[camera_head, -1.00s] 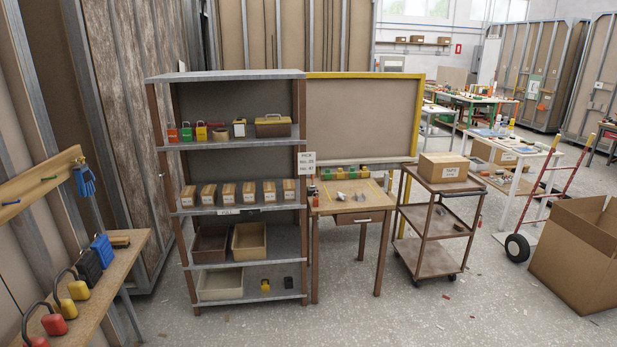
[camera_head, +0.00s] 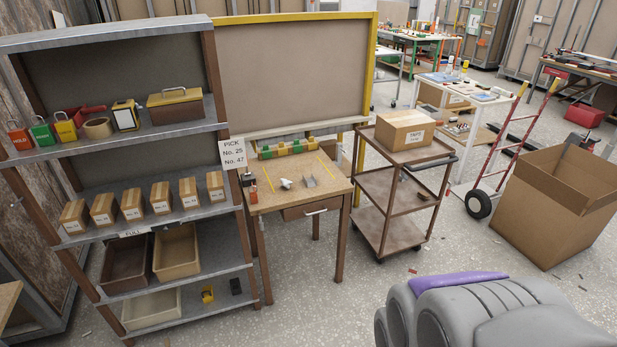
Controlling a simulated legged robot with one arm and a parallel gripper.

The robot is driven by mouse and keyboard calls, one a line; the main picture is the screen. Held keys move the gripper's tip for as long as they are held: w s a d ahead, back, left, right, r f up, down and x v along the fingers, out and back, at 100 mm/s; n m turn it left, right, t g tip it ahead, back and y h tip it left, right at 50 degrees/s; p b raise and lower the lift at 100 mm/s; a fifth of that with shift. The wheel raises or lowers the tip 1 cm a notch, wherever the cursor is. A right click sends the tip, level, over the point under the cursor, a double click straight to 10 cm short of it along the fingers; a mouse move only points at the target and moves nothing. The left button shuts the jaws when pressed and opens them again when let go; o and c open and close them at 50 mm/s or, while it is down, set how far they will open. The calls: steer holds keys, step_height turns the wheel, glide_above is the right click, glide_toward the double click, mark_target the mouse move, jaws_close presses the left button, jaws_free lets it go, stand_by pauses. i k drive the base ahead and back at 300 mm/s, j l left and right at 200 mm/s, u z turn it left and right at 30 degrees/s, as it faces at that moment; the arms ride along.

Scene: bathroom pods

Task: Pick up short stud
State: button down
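I cannot tell for certain which thing is the short stud. A grey and purple part of my own body fills the lower right. My gripper's fingers do not show.
A metal shelf (camera_head: 105,142) with small boxes, locks and bins stands left of the table. A brown cart (camera_head: 392,189) with a taped carton and a red hand truck (camera_head: 507,150) stand to the right. The floor in front of the table is clear.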

mark_target(311, 183)
steer(key=i+j+z, duration=0.1)
steer(key=z, duration=0.4)
steer(key=i+j+z, duration=0.35)
steer(key=i+j, duration=0.15)
steer(key=j, duration=0.2)
steer(key=i+j+z, duration=0.2)
steer(key=j, duration=0.2)
steer(key=i+j+z, duration=0.15)
steer(key=j, duration=0.3)
steer(key=i+j, duration=0.15)
steer(key=j, duration=0.15)
steer(key=i+j, duration=0.2)
steer(key=j, duration=0.15)
steer(key=i+j, duration=0.15)
steer(key=j, duration=0.15)
